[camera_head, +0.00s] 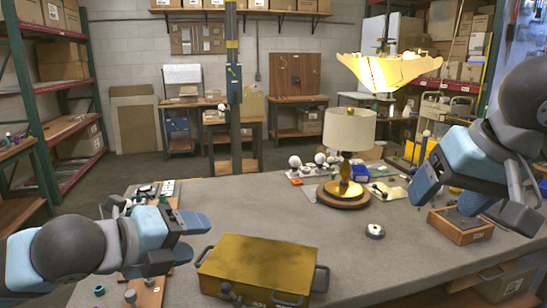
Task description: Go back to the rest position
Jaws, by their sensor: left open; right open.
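My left gripper (192,238) is at the table's left side, beside the yellow box. Its fingers are apart with nothing between them. My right gripper (452,194) hangs over the right part of the table, above and behind the wooden tray. It is open, and I see nothing held in it; its own links partly hide its fingers. A table lamp (349,131) with a cream shade and brass stem stands upright on a round wooden base, clear of both grippers.
A yellow box (257,264) with dark handles sits at the front middle. A wooden tray (462,236) lies at right. A small round part (375,231) lies between. Small parts lie at left. The table (250,205) is clear in the middle.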

